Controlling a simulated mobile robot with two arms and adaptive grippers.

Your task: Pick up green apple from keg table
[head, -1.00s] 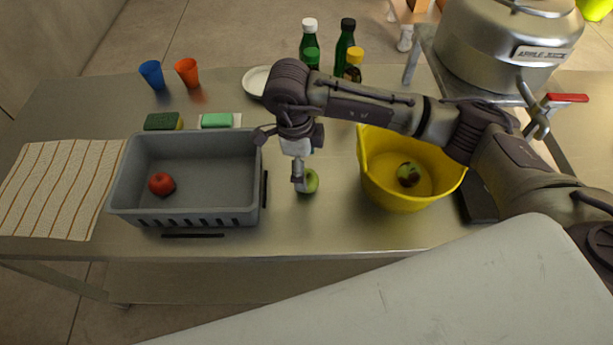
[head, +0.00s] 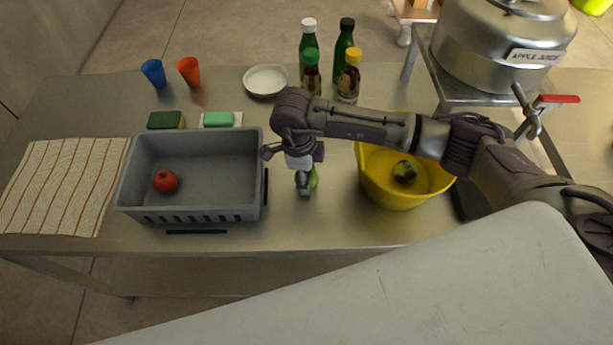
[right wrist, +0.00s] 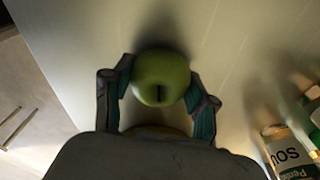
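The green apple (head: 314,178) is on the steel table (head: 330,225), right of the grey crate. In the head view it is partly hidden behind my right gripper (head: 305,188), which points down at it. In the right wrist view the apple (right wrist: 161,77) sits between the two fingers of my right gripper (right wrist: 162,86), with a teal pad close against each side. I cannot tell whether the pads press on it. My left gripper is not in view.
The grey crate (head: 190,213) holds a red apple (head: 165,181). A yellow tub (head: 405,198) with a green-brown fruit (head: 405,172) stands to the right. Behind are several bottles (head: 348,76), a white dish (head: 265,82), two cups and two sponges.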

